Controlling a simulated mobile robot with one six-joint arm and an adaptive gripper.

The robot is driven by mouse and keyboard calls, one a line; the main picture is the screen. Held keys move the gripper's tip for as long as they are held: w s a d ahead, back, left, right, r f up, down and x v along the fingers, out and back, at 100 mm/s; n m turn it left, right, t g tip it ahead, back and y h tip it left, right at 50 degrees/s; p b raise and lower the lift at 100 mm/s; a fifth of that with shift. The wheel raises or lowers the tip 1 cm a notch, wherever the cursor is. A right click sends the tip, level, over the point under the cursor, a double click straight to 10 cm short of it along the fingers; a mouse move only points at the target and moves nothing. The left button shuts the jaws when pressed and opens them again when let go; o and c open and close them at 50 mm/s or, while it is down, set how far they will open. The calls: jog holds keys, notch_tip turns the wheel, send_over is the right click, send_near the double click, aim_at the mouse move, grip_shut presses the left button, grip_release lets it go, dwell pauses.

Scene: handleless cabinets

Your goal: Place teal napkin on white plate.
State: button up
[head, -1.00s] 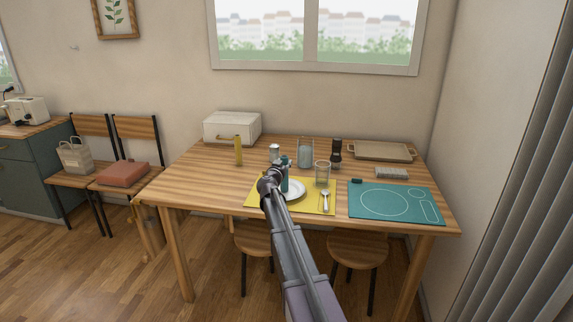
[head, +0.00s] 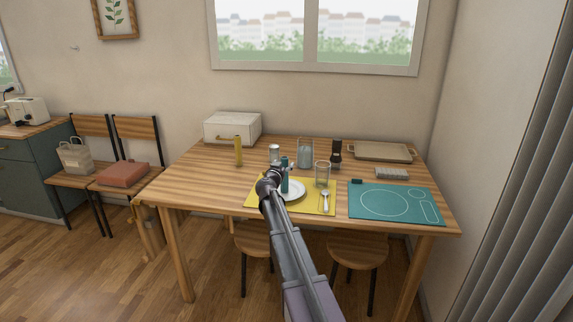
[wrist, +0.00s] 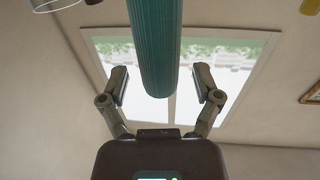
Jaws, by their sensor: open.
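The teal napkin (head: 284,174) shows in the head view as a narrow upright roll at the left part of the white plate (head: 294,191). Its lower end is partly hidden by my arm, so I cannot tell what it rests on. In the wrist view the ribbed teal roll (wrist: 155,45) lies between the two spread fingers, with a gap on each side. My gripper (wrist: 160,76) is open and not closed on it. In the head view my gripper (head: 268,182) is just left of the napkin and hides the plate's left side.
The plate sits on a yellow placemat (head: 318,206) with a spoon (head: 325,200) and a glass (head: 322,174) to its right. Behind are a can (head: 274,154), a jar (head: 305,154) and a dark bottle (head: 336,154). A yellow cylinder (head: 238,150) stands left. The table's left front is clear.

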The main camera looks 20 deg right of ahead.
jog(key=v, duration=1.1)
dwell(0.5)
jog(key=s+a+f+n+g+y, duration=0.1)
jog(key=s+a+f+g+y, duration=0.1)
jog(key=s+f+g, duration=0.5)
jog(key=s+a+f+n+g+y, duration=0.1)
jog(key=s+a+f+g+y, duration=0.15)
jog(key=s+f, duration=0.6)
jog(key=s+a+f+n+g+y, duration=0.3)
jog(key=s+a+n+y, duration=0.3)
jog(key=s+a, duration=0.8)
jog(key=s+g+y, duration=0.1)
jog(key=s, duration=0.2)
